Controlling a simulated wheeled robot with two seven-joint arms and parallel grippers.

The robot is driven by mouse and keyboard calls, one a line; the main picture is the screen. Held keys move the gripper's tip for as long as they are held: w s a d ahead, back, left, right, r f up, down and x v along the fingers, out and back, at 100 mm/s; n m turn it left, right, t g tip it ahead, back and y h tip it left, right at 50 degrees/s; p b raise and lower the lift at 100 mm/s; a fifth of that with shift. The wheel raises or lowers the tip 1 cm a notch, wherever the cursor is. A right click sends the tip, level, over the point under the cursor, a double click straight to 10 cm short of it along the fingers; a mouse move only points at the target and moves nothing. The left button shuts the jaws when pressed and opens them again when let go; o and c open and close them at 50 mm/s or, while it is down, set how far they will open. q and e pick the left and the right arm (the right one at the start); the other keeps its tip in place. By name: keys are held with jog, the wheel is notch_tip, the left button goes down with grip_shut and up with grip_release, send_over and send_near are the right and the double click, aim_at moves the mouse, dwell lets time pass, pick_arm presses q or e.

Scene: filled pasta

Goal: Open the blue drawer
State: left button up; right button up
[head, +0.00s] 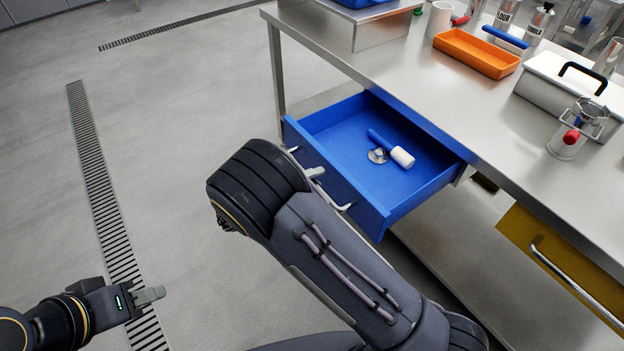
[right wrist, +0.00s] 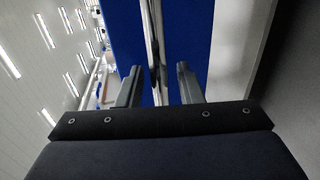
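The blue drawer (head: 345,190) stands pulled well out from under the steel table, and its inside shows. Its silver handle (head: 343,207) runs along the front, partly hidden by my right arm. My right gripper (head: 315,172) is at this handle. In the right wrist view the handle (right wrist: 157,50) passes between the fingers of the gripper (right wrist: 158,85), with gaps on both sides, in front of the blue drawer front (right wrist: 189,35). My left gripper (head: 150,296) is away at the lower left over the floor, with nothing seen in it; its finger gap cannot be made out.
A blue-handled tool with a white end (head: 401,157) and a small metal piece (head: 377,155) lie in the drawer. A yellow drawer (head: 565,262) is to the right. The table (head: 440,75) carries an orange tray (head: 476,54) and a white box (head: 545,88). The floor at left is clear.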

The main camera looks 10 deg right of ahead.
jog(key=v, duration=0.8)
dwell(0.4)
